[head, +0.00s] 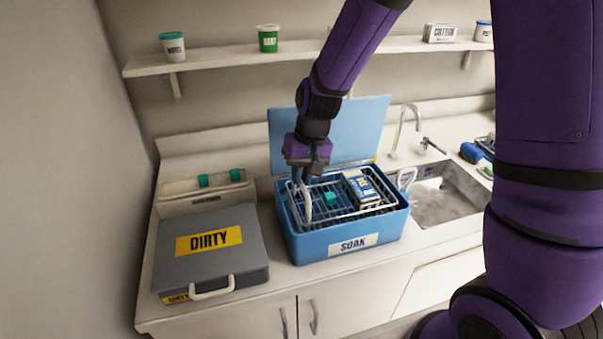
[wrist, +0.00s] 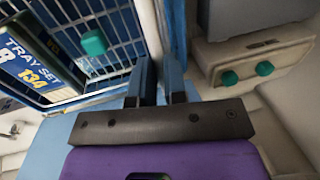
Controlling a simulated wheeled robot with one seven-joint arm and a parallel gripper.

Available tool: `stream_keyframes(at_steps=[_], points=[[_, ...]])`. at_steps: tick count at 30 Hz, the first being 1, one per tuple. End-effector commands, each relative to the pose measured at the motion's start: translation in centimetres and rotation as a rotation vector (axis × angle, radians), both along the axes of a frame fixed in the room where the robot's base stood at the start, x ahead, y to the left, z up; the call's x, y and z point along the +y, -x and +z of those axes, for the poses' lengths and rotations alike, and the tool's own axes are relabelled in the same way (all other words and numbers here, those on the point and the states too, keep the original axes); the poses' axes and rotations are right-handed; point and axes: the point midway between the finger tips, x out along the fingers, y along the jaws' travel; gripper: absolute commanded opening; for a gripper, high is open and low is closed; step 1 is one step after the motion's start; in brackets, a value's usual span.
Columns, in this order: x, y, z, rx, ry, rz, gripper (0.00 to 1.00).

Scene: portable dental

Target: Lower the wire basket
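The white wire basket (head: 345,212) is at the mouth of the blue SOAK box (head: 300,246), its rim near the box rim. How deep its floor sits is hidden. In it are a blue and white tray-set pack (head: 361,188) and a teal piece (head: 329,198). The basket also shows in the wrist view (wrist: 118,54). My gripper (head: 301,184) is over the basket's left side, at its white loop handle (head: 307,209). In the wrist view its fingers (wrist: 160,82) are slightly apart, with the white handle running between them; they appear shut on it.
The box's lid (head: 345,125) stands open behind. A grey DIRTY case (head: 215,262) is at the left, with a cream holder (head: 172,206) with teal knobs behind it. A sink (head: 445,203) with a tap (head: 402,125) is at the right. A shelf (head: 220,60) runs above.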

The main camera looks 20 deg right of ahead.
Motion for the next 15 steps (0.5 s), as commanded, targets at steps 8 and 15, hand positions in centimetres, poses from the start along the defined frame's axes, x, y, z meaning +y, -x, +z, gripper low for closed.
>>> stream_keyframes(at_steps=[8, 15], points=[[0.0, 0.0, -2.1, 0.005, 0.000, 0.001, 0.00], [0.0, 0.0, -6.2, 0.004, 0.000, 0.000, 0.00]])
